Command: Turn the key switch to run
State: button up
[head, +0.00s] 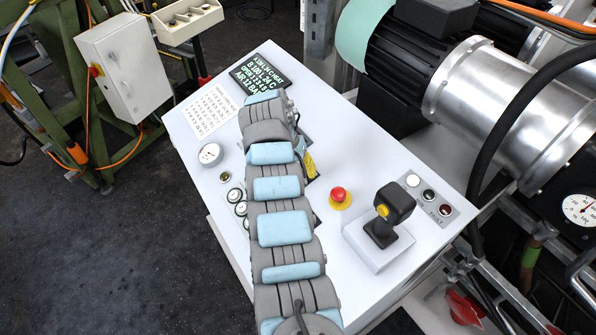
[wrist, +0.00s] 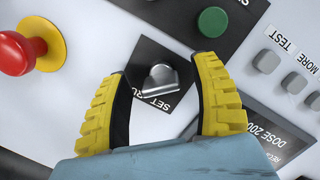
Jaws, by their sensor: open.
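In the wrist view the key switch (wrist: 160,79) is a small metal knob on a black plate, with white SET and partly hidden RU... lettering beside it. My gripper (wrist: 163,65) is open, with one yellow-and-black finger on each side of the switch. There is visible space between each finger and the knob, and I see no contact. I cannot tell for sure which mark the switch points at. In the head view my arm reaches over the white console (head: 335,110) and hides the switch.
A red emergency button (wrist: 18,53) on a yellow ring sits left of the switch in the wrist view. A green button (wrist: 212,21) and several grey buttons (wrist: 267,61) lie to the right. A black joystick (head: 388,215) rises from the console's right side.

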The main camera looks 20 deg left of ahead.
jog(key=v, duration=1.1)
jog(key=shift+r, duration=0.35)
jog(key=shift+a, duration=0.1)
